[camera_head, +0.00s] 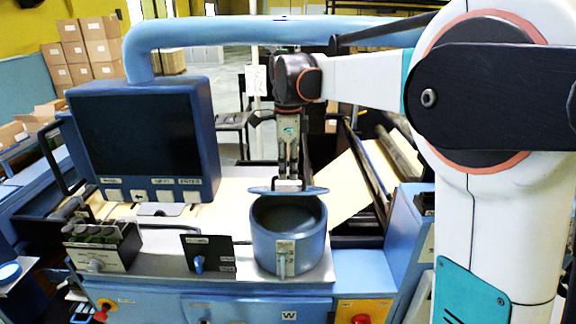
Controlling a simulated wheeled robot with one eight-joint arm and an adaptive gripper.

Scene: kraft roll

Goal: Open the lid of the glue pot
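The glue pot (290,250) is a blue round pot on the grey top of the machine, with a light latch plate on its front. Its dark opening shows. The blue lid (262,190) is seen nearly edge-on above the pot's back rim, apart from the front rim, so the pot stands open. A small dark handle sits on the lid. My gripper (288,178) points down at the handle, its fingertips at or just behind it. The fingers are small and partly hidden by the lid and handle. I cannot tell whether they grip it.
A dark monitor (138,142) with buttons stands left of the pot, under a thick blue tube (270,32). A black rack (103,245) and a small black panel (208,255) stand left of the pot. Brown paper (355,180) runs behind it to the right.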

